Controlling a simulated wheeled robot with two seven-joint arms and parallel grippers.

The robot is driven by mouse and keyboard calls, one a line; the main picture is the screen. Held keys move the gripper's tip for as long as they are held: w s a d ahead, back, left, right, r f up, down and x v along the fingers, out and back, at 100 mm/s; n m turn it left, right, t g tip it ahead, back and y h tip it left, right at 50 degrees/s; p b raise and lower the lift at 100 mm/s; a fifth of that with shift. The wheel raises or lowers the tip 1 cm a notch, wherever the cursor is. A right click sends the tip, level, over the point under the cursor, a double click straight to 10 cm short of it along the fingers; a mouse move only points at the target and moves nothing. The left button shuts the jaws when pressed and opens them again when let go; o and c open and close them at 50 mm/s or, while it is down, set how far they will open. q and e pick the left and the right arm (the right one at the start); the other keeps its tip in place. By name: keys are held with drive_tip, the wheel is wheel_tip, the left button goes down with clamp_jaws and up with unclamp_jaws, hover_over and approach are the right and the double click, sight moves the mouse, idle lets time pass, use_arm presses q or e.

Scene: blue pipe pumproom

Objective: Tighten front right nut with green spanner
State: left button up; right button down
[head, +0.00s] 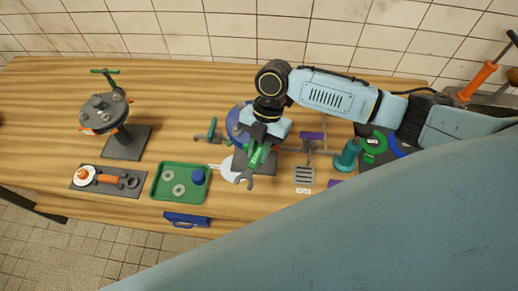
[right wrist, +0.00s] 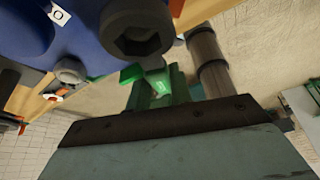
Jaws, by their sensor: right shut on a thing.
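My right gripper (head: 262,142) is over the middle of the bench, shut on the green spanner (head: 254,158). A blue flange (head: 236,122) sits partly hidden under the gripper. My left gripper is not in view.
A green tray (head: 154,192) with rings and a blue cup lies at left front. A grey flange stand (head: 122,146) and a dark mat (head: 81,184) with an orange-handled tool are further left. A teal bottle (head: 347,157) stands at right, near a grated drain (head: 304,175).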

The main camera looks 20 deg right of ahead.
sight(256, 157)
drive_tip(key=shift+s+f, duration=0.35)
drive_tip(key=shift+f, duration=0.4)
drive_tip(key=shift+r, duration=0.1)
drive_tip(key=shift+w+r, duration=0.2)
drive_tip(key=shift+s+d+r+n, duration=0.1)
drive_tip(key=shift+d+n, duration=0.05)
drive_tip(key=shift+n, duration=0.15)
drive_tip(key=shift+r+p, duration=0.3)
drive_tip(key=shift+r, duration=0.15)
drive_tip(key=shift+w+r, duration=0.1)
drive_tip(key=shift+w, duration=0.1)
drive_tip(key=shift+r, duration=1.75)
